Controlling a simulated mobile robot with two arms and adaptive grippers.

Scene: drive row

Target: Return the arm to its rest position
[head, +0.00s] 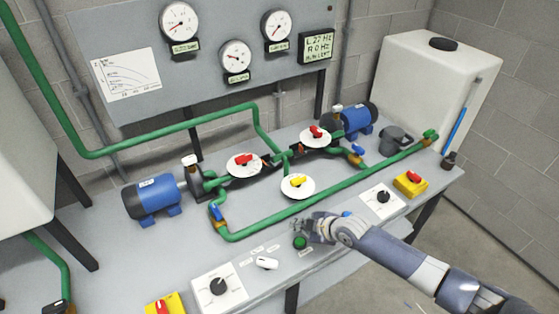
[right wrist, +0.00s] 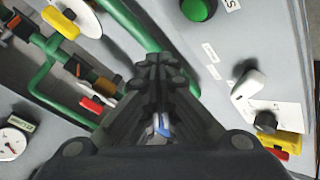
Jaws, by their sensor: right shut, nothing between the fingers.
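My right arm (head: 385,252) reaches in from the lower right over the front of the bench. My right gripper (head: 303,226) is at its end, just behind the green push button (head: 300,242). In the right wrist view my right gripper (right wrist: 157,66) has its dark fingers together with nothing between them. The green button (right wrist: 198,9) shows beyond the fingertips there, apart from them. Whether the fingers touch the green pipe behind them cannot be told. My left gripper is not in view.
The grey bench (head: 265,228) carries green pipes (head: 330,193), blue motors (head: 155,198) and a yellow-handled valve (head: 297,185). A white lever (head: 266,263) and a black knob (head: 218,287) are left of the button. A white tank (head: 425,85) stands at the back right. Open floor (head: 470,225) lies right of the bench.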

